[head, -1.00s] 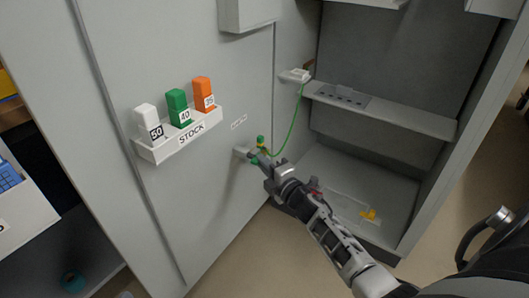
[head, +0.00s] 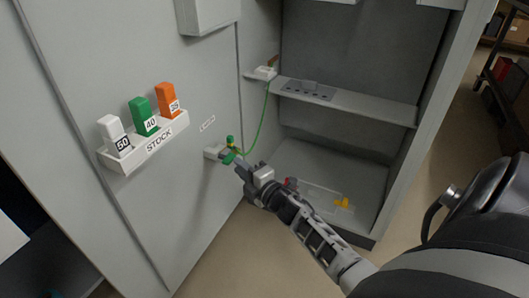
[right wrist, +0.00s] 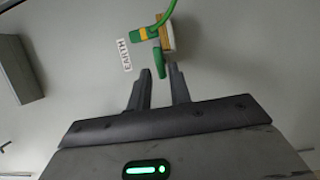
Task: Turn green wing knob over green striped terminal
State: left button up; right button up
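The green wing knob (head: 229,158) sits on the front of a small pale terminal block (head: 212,152) on the cabinet's inner door. In the right wrist view the knob (right wrist: 159,62) stands nearly upright in the picture. A green cable with a yellow band (right wrist: 140,34) enters beside it. My right gripper (head: 241,167) is close in front of the knob. In the right wrist view the right gripper (right wrist: 158,72) is open, its fingertips on either side of the knob's near end, with visible gaps. My left gripper is not in view.
An EARTH label (right wrist: 124,55) is beside the terminal. A STOCK holder (head: 150,148) with white, green and orange blocks is on the panel to the left. The green cable (head: 262,122) runs up to a white socket (head: 265,72) near a shelf (head: 360,108). A yellow piece (head: 342,202) lies on the cabinet floor.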

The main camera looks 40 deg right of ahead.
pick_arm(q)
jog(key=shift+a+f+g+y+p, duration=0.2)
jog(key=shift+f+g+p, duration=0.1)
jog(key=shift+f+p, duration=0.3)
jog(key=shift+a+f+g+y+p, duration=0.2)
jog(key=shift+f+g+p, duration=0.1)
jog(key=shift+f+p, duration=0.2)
pick_arm(e)
jog(key=s, duration=1.3)
jog(key=shift+d, duration=0.15)
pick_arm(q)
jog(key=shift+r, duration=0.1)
pick_arm(e)
jog(key=shift+s+r, duration=0.1)
